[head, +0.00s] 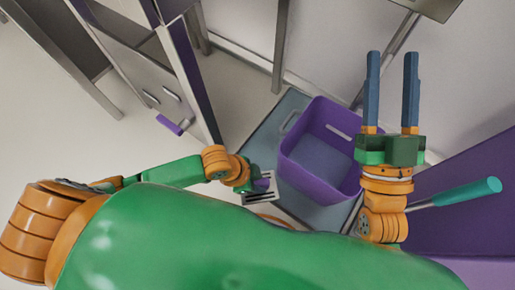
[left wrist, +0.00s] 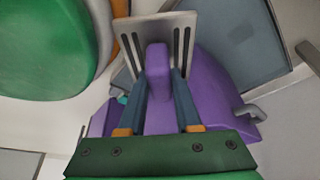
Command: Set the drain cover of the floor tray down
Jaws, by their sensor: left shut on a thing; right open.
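The drain cover is a pale slotted plate with a purple handle. In the head view the drain cover (head: 262,198) is at my left gripper (head: 262,184), beside the purple bin. In the left wrist view the fingers of my left gripper (left wrist: 160,82) are shut on the handle of the drain cover (left wrist: 183,30). The grey floor tray (head: 262,140) lies under and around the bin; part of it shows in the left wrist view (left wrist: 235,35). I cannot tell whether the cover touches the tray. My right gripper (head: 392,60) is open and empty, fingers pointing up the picture.
The purple bin (head: 300,178) stands on the tray, close to the cover. A teal-handled rod (head: 468,192) and a purple panel (head: 465,165) are at the right. Furniture legs (head: 282,45) stand behind. Open floor (head: 45,135) lies at the left.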

